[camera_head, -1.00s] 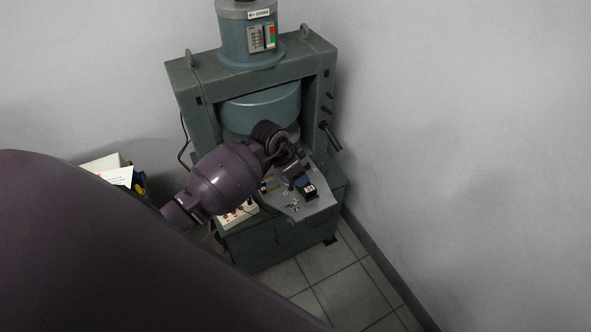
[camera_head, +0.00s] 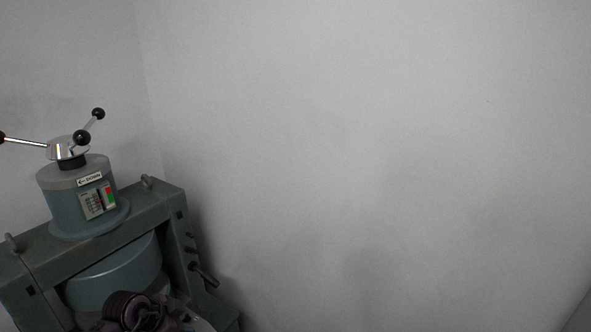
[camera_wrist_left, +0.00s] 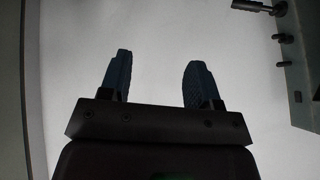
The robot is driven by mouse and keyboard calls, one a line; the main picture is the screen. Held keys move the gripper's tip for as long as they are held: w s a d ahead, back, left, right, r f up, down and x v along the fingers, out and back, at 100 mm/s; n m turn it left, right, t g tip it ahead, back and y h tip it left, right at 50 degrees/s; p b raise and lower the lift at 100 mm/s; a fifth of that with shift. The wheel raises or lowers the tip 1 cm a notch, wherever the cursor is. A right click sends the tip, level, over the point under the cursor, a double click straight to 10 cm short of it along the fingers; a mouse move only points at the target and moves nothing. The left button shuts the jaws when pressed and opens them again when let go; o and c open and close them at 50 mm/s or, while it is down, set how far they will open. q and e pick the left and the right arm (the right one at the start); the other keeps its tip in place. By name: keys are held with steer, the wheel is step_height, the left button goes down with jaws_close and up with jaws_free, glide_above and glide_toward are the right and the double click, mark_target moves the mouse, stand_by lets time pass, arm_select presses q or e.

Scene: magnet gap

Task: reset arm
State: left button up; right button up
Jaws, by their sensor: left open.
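My left gripper (camera_wrist_left: 157,80) shows in the left wrist view with its two dark blue fingers well apart and nothing between them. Behind the fingers is only pale grey wall. In the head view part of my left arm (camera_head: 128,308) shows at the bottom, in front of the green machine (camera_head: 100,215); the gripper's fingers cannot be made out there. My right gripper is in neither view.
The machine stands at the lower left of the head view, with a three-armed handle (camera_head: 68,149) with black knobs on top and a side lever (camera_head: 203,275). Its edge shows at the right of the wrist view (camera_wrist_left: 302,60). Bare wall (camera_head: 380,150) fills the rest.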

arm_select(q)
steer(key=w+d+r+m+t+h, duration=0.1)
steer(key=d+r+m+t+h, duration=0.15)
steer(key=r+t, duration=0.45)
steer(key=w+d+r+m+t+h, duration=0.1)
steer(key=d+r+m+t+h, duration=0.15)
steer(key=r+t+h, duration=0.4)
steer(key=s+a+f+n+g+y, duration=0.1)
steer(key=s+a+f+n+y, duration=0.45)
steer(key=n+y, duration=0.5)
steer(key=s+f+n+g+y, duration=0.1)
steer(key=s+f+n+g, duration=0.1)
steer(key=s+f, duration=0.6)
steer(key=s+f+n+g+y, duration=0.1)
steer(key=s+f+n+g, duration=0.1)
steer(key=s+f+g, duration=0.2)
steer(key=s+d+f, duration=0.1)
steer(key=s+f, duration=0.2)
steer(key=s, duration=0.5)
steer(key=shift+f+b, duration=0.35)
steer(key=shift+b, duration=0.05)
steer(key=shift+n+g+y, duration=0.25)
